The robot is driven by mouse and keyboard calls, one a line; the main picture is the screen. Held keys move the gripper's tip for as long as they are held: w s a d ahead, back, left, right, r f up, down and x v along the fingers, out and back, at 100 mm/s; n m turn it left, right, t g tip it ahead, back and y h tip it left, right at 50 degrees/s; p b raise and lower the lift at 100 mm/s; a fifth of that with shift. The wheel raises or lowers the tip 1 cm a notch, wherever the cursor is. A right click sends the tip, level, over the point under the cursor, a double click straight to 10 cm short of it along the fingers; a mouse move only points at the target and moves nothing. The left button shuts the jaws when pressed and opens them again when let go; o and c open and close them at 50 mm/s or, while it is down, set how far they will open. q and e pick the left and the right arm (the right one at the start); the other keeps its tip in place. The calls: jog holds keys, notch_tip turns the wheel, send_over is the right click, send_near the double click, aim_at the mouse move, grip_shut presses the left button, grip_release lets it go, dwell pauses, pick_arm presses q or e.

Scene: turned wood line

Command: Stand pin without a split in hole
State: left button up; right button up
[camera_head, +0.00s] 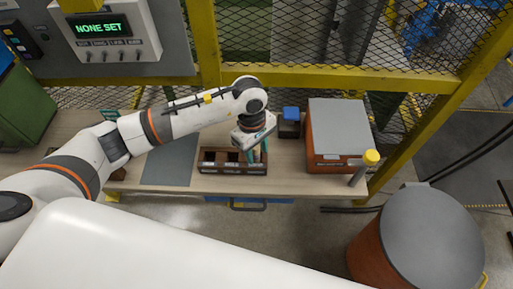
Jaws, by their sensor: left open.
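A long dark wooden holder (232,169) with several openings lies on the workbench in the middle of the view. My left gripper (257,153) points down over the holder's right end, with its teal fingers apart. Whether anything stands between the fingers is too small to tell. I cannot make out a pin or a split, and the arm and gripper hide part of the holder. My right gripper is not in view.
A grey mat (170,167) lies left of the holder. A small dark box with a blue top (290,114) and an orange-brown box with a grey lid (338,130) stand right. A yellow-capped post (371,157) is at the bench's right end. The display (104,27) reads "NONE SET".

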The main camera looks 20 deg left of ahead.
pick_arm(q)
jog(key=shift+w+r, duration=0.15)
jog(key=shift+r, duration=0.5)
notch_tip(320, 180, up, 11)
jog(key=a+b, duration=0.1)
jog(key=b, duration=0.3)
jog(key=shift+w+a+r+b, duration=0.15)
jog(key=shift+w+b, duration=0.05)
jog(key=shift+b, duration=0.15)
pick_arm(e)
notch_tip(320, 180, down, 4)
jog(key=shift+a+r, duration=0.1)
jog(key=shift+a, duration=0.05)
